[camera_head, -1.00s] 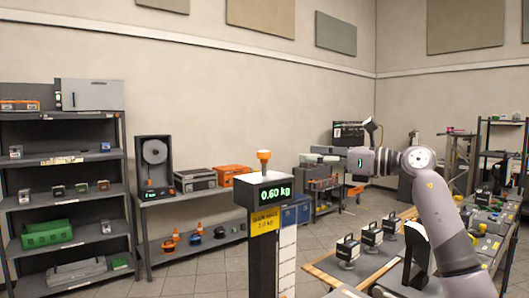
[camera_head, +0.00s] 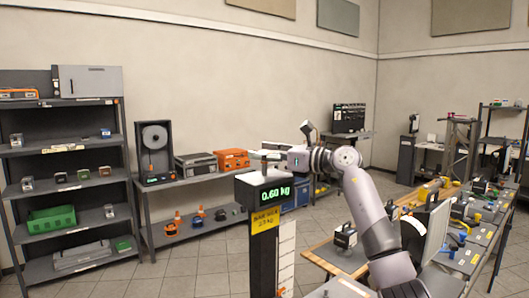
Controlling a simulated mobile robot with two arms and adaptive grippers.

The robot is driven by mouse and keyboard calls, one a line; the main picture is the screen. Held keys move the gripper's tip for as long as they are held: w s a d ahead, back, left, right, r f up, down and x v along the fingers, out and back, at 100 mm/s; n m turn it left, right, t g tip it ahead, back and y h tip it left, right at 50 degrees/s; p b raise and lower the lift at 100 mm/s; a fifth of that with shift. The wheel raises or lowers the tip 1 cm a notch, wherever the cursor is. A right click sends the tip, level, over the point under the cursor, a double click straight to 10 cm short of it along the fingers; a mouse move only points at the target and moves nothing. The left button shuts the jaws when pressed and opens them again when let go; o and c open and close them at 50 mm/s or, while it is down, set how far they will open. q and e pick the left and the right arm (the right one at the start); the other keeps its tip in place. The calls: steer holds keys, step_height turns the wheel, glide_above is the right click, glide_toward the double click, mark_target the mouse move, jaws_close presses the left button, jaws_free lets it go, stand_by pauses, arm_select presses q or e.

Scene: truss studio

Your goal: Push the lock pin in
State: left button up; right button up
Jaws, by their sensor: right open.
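A dark post with a display head (camera_head: 264,193) reading 0.60 kg stands in the centre foreground. An orange knob (camera_head: 275,145) on top of the head, possibly the lock pin, is now mostly hidden by my right gripper. My right gripper (camera_head: 262,155) reaches in from the right, level, with its fingers just above the display head, around or in front of the knob. It is open; whether it touches the knob I cannot tell. My left gripper is not in view.
A yellow label (camera_head: 265,219) sits on the post, and a white scale strip (camera_head: 286,255) runs down beside it. A bench (camera_head: 340,254) with devices stands at the right. Shelves (camera_head: 65,102) stand at the left, with open tiled floor (camera_head: 200,265) in front.

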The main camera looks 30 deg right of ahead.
steer(key=shift+c, duration=0.6)
jaws_close()
